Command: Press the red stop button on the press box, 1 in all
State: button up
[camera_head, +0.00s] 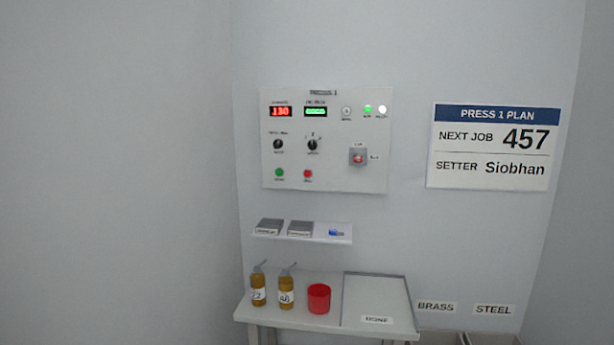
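The press box (325,140) is a pale panel on the back wall. A small round red button (308,174) sits low on it, to the right of a green button (279,173). A second red button (358,158) sits on a small grey box at the panel's right. The labels by both red buttons are too small to read. Nothing covers or touches either one. My gripper is not in view.
Below the panel, a small shelf (300,237) holds two grey blocks and a blue item. Under it, a table (330,326) carries two amber bottles (287,290), a red cup (319,298) and a grey tray (374,276). A plan sign (493,146) hangs at right.

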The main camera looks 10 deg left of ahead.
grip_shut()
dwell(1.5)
